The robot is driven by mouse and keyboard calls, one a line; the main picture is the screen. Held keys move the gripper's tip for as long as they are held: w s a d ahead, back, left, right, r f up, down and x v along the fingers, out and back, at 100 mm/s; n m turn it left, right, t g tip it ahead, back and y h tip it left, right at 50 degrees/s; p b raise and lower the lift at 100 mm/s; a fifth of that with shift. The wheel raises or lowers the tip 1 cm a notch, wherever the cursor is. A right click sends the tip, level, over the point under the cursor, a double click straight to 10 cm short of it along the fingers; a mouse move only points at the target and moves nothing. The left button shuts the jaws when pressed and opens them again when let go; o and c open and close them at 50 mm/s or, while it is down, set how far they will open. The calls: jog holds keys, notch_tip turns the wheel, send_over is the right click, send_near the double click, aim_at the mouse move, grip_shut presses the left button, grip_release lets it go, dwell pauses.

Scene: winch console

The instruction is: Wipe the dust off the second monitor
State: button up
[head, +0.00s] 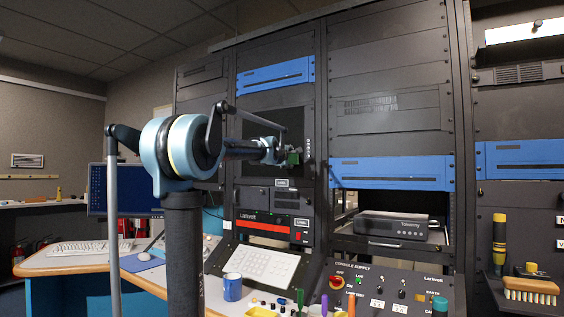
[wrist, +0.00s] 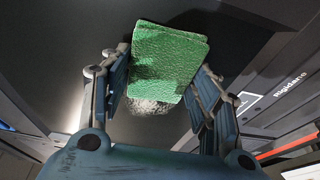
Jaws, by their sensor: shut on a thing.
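My gripper (head: 292,158) is raised in front of a dark monitor (head: 262,122) set in the left rack. It is shut on a green sponge (wrist: 168,62), which also shows as a small green patch in the head view (head: 293,158). In the wrist view the fingers of my gripper (wrist: 158,85) stand on either side of the sponge. The dark screen (wrist: 85,65) lies behind it. A pale grey speckled patch of dust (wrist: 150,106) shows on the screen just below the sponge. I cannot tell whether the sponge touches the screen.
A second screen, blue-lit (head: 112,190), stands on the desk at left. A keypad panel (head: 262,266), a blue mug (head: 232,286) and several small tools lie below the rack. A console panel (head: 385,285) juts out at right, with a brush (head: 530,288) beyond it.

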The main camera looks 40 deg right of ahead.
jog(key=shift+w, duration=0.1)
jog(key=w+a, duration=0.4)
jog(key=w, duration=0.7)
jog(key=shift+a, duration=0.25)
dwell(1.0)
jog(key=s+a, duration=0.2)
jog(key=a, duration=0.3)
jog(key=shift+s+a, duration=0.15)
jog(key=shift+a, duration=0.15)
jog(key=shift+a, duration=0.15)
dwell(0.4)
jog(key=shift+s+a, duration=0.3)
jog(key=shift+a, duration=0.3)
jog(key=shift+s+a, duration=0.25)
jog(key=shift+a, duration=0.35)
